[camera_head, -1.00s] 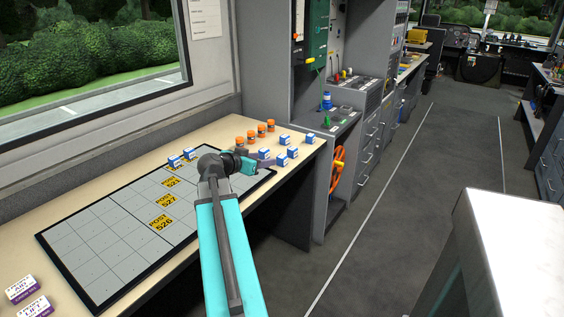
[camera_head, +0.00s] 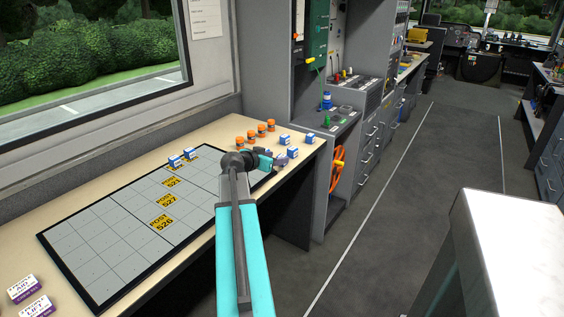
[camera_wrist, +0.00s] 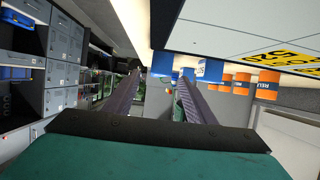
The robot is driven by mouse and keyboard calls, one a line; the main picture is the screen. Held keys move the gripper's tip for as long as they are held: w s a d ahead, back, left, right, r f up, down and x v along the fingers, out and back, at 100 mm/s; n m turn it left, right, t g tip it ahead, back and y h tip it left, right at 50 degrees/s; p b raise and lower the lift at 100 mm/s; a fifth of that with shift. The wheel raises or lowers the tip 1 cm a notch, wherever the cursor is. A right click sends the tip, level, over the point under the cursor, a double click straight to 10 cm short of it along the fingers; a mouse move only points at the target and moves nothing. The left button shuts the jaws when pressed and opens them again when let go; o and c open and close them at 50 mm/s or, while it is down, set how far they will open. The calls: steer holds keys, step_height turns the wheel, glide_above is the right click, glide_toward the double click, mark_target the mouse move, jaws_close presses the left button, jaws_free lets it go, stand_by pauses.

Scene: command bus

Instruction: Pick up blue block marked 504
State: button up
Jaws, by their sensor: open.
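My gripper (camera_head: 279,161) is open over the far right end of the table, among small blue and white blocks. In the wrist view its two fingers (camera_wrist: 158,80) stand apart with nothing held between them. A blue block (camera_wrist: 162,64) shows beyond the fingertips, roughly in the gap, with a second blue block (camera_wrist: 187,73) and a blue and white block (camera_wrist: 209,70) to its right. In the head view one block (camera_head: 292,153) is right beside the gripper, and others (camera_head: 285,140) (camera_head: 310,139) stand behind. The block numbers are too small to read, so I cannot tell which is 504.
Several orange cylinders (camera_head: 262,129) stand behind the gripper by the wall. White and purple boxes (camera_head: 35,307) lie near left. The aisle floor (camera_head: 385,220) is clear.

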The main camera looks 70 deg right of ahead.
mark_target(282, 156)
stand_by(0.3)
steer(key=shift+p+x, duration=0.45)
steer(key=shift+x, duration=2.15)
steer(key=shift+w, duration=0.1)
steer(key=c, duration=1.1)
steer(key=shift+r, duration=0.15)
